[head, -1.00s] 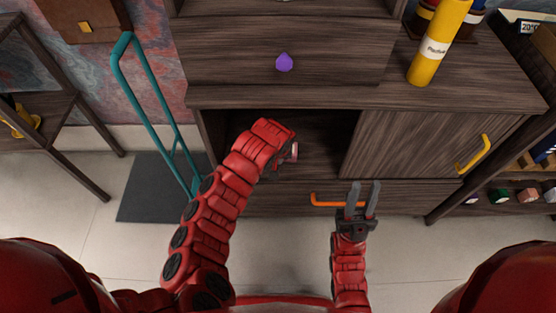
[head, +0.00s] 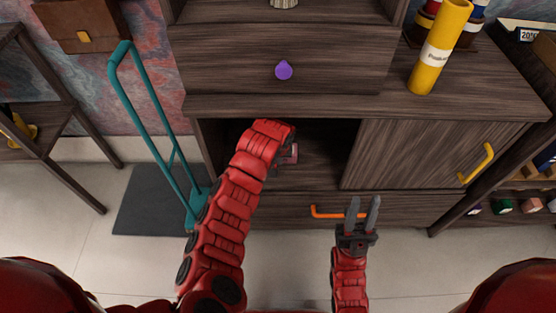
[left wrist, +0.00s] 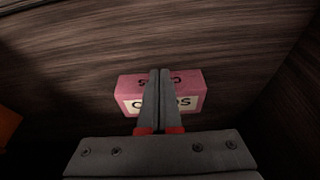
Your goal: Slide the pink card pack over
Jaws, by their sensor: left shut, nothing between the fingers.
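The pink card pack (left wrist: 191,90) shows in the left wrist view, with dark lettering on its top and on a pale front label. It sits on the dark wood inside the cabinet. My left gripper (left wrist: 160,73) is shut and empty; its fingers overlap the middle of the pack in the picture, and I cannot tell whether they touch it. In the head view my left arm reaches into the open cabinet compartment and its fingers are hidden. My right gripper (head: 363,206) is open and empty in front of the cabinet.
The cabinet's sliding door (head: 410,150) covers the right side, with a yellow handle (head: 476,165). An orange drawer handle (head: 338,214) is near my right gripper. A yellow tube (head: 437,55) stands on top. A teal hand truck (head: 150,120) stands at left.

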